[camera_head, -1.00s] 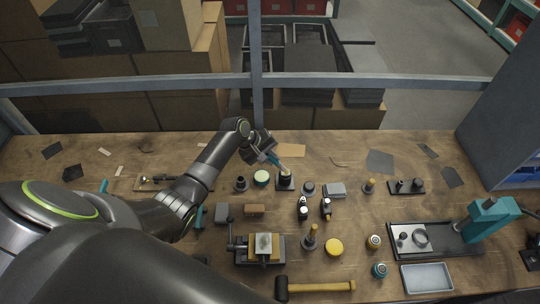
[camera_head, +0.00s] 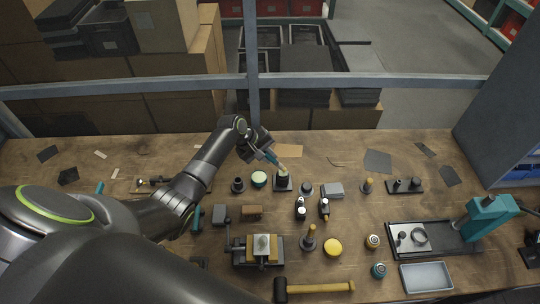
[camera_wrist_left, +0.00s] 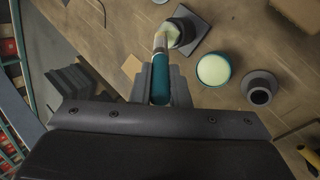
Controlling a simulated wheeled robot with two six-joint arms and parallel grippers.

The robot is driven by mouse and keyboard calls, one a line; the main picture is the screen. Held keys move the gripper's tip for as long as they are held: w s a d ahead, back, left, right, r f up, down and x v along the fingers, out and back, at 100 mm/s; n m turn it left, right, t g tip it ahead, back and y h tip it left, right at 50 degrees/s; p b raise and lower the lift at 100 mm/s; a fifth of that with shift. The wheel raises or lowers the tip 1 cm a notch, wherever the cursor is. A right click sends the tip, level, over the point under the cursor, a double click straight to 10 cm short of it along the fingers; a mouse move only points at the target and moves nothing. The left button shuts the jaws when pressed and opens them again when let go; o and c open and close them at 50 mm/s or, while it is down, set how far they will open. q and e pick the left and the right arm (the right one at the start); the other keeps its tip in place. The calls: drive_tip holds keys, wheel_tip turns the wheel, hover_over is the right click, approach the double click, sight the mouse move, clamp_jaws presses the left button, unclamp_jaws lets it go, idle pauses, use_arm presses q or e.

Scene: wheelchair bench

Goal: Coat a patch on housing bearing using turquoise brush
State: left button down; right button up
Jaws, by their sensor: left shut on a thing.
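My left gripper (camera_head: 266,155) is shut on the handle of the turquoise brush (camera_head: 273,158), which slants down to the right. In the left wrist view the brush (camera_wrist_left: 160,78) points away from the jaws, with pale bristles at its end. The bristles are at the top of a dark round part on a square base plate, which I take for the housing bearing (camera_head: 283,184); it also shows in the left wrist view (camera_wrist_left: 203,25). Pale yellow-green colour shows on its top beside the bristles. Whether the bristles touch it is hard to tell. My right gripper is out of view.
An open jar of pale green paste (camera_head: 259,179) and a dark hollow cylinder (camera_head: 238,185) stand left of the bearing. A grey block (camera_head: 332,190) and dark round part (camera_head: 306,188) stand to its right. A vise (camera_head: 258,251) and hammer (camera_head: 315,288) are nearer.

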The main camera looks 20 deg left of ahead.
use_arm(q)
drive_tip(key=shift+s+a+r, duration=0.1)
drive_tip(key=shift+s+a, duration=0.15)
drive_tip(key=shift+a, duration=0.25)
drive_tip(key=shift+w+d, duration=0.45)
drive_tip(key=shift+d, duration=0.4)
drive_tip(key=shift+s+a+p, duration=0.3)
drive_tip(key=shift+s+a, duration=0.15)
drive_tip(key=shift+a, duration=0.4)
drive_tip(key=shift+s+d, duration=0.25)
drive_tip(key=shift+d, duration=0.4)
drive_tip(key=shift+w, duration=0.1)
